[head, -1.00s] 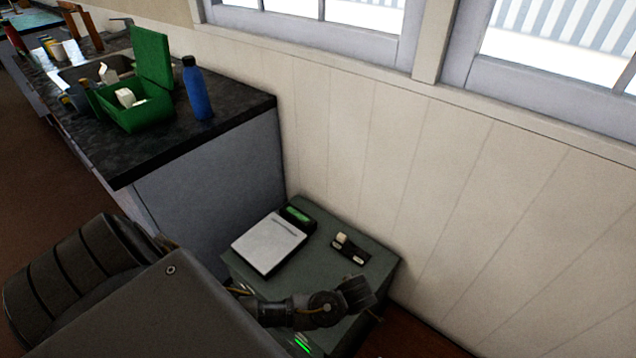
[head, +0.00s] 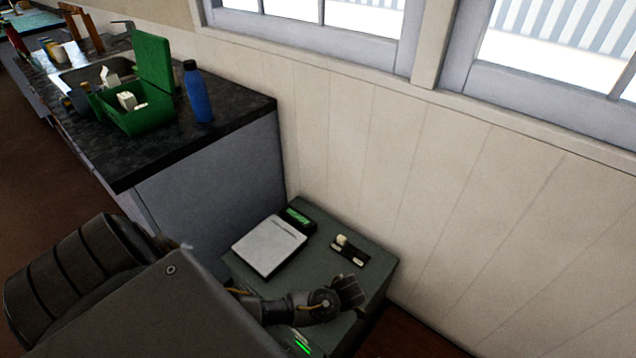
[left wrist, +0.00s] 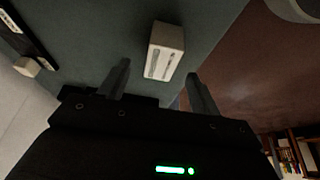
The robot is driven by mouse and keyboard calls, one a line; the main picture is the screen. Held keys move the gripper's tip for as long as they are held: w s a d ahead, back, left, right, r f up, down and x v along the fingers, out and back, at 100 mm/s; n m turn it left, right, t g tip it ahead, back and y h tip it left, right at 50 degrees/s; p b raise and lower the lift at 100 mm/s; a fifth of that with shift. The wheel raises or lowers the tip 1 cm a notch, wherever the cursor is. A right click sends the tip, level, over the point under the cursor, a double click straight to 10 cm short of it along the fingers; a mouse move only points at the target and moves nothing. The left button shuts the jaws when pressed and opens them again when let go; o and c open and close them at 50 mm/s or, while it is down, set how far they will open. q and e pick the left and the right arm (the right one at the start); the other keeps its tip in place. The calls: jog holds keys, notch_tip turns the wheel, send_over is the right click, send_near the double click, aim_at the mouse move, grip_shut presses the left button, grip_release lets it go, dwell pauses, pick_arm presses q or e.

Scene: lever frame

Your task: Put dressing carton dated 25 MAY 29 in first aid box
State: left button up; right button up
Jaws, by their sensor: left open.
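A small white carton (left wrist: 165,52) with dark print lies on the grey-green cabinet top in the left wrist view; its date is not readable. My left gripper (left wrist: 158,70) is open, its two fingers pointing at the carton, which shows ahead of and between the fingertips. The fingers do not visibly grip it. In the head view my arm reaches over the cabinet's near edge and the carton cannot be made out. The green first aid box (head: 147,122) stands open on the counter with white items inside, its lid (head: 152,60) raised. My right gripper is not identifiable.
The cabinet top (head: 310,265) also holds a scale with a white plate (head: 268,246) and a dark panel (head: 350,252) with a pale block. A blue bottle (head: 198,95) stands beside the first aid box. A wall rises behind the cabinet.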

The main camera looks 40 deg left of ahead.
pick_arm(q)
jog(key=x, duration=0.5)
jog(key=shift+s+b, duration=0.1)
jog(key=shift+b, duration=0.2)
jog(key=shift+c, duration=0.4)
jog(key=c, duration=1.1)
